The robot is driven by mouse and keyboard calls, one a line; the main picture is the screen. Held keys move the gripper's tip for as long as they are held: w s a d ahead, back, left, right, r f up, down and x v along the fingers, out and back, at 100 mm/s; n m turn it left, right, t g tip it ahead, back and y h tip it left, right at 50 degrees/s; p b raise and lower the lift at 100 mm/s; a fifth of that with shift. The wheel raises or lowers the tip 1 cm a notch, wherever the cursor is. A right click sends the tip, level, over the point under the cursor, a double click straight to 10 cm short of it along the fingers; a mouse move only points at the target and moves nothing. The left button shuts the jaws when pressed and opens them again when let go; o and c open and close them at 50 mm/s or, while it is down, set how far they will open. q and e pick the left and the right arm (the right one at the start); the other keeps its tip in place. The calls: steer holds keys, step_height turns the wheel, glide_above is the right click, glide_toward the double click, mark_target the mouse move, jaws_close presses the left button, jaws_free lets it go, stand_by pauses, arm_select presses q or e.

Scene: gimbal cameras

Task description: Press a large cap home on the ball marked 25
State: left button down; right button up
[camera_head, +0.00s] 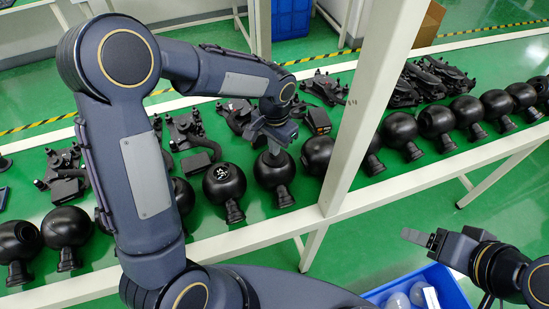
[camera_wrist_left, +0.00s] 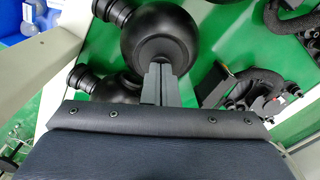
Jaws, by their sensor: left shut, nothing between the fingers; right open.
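A black ball (camera_head: 224,183) with a white marking, too small to read surely, stands in the row on the green bench. My left gripper (camera_head: 275,146) is shut and empty, with its fingertips at the top of the ball just right of it (camera_head: 272,170). In the left wrist view the shut fingers (camera_wrist_left: 159,72) point at a ball (camera_wrist_left: 150,25), over a greyer round patch on it; I cannot tell whether they touch, or whether the patch is a cap. My right gripper (camera_head: 420,239) is open and empty at the lower right, away from the bench.
A blue bin (camera_head: 452,288) at the bottom right holds pale rounded pieces (camera_head: 398,300). A white post (camera_head: 362,110) rises right of my left gripper. More black balls (camera_head: 400,129) line the bench's front, with dark bracket parts (camera_head: 190,128) behind them.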

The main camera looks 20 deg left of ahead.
arm_select(q)
steer(key=shift+r, duration=0.1)
step_height(320, 180, up, 7)
steer(key=p, duration=0.5)
arm_select(e)
step_height(320, 180, up, 5)
steer(key=shift+r, duration=0.1)
arm_select(q)
steer(key=shift+s, duration=0.1)
stand_by(0.4)
